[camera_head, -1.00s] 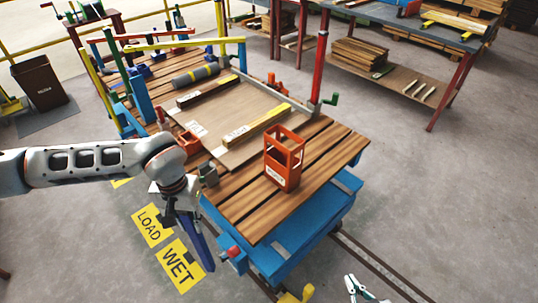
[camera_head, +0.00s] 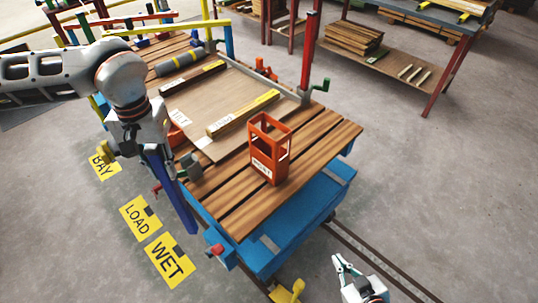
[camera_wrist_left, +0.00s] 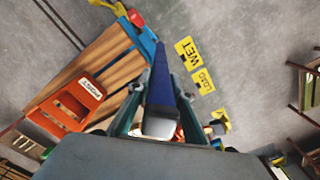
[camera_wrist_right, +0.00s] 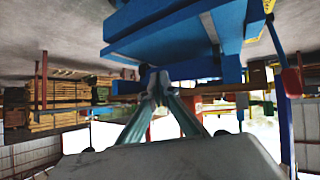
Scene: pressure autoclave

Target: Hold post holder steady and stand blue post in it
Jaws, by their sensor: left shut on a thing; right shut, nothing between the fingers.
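The orange post holder (camera_head: 255,148), an open-framed upright box with a white label, stands on the slatted wooden table top. It also shows in the left wrist view (camera_wrist_left: 62,118). My left gripper (camera_wrist_left: 160,108) is shut on the dark blue post (camera_wrist_left: 161,75). In the head view the blue post (camera_head: 172,192) hangs down, slightly tilted, beside the table's left edge, clear of the holder and to its left. My right gripper (camera_head: 343,264) is shut and empty, low over the floor at the front right, apart from the holder. It also shows in the right wrist view (camera_wrist_right: 160,88).
A brown board (camera_head: 205,141) with yellow and dark bars lies behind the holder. A red post (camera_head: 309,50) with a green crank stands at the table's back right corner. The table's blue base (camera_head: 290,240) and a floor rail lie near my right gripper. Slats around the holder are bare.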

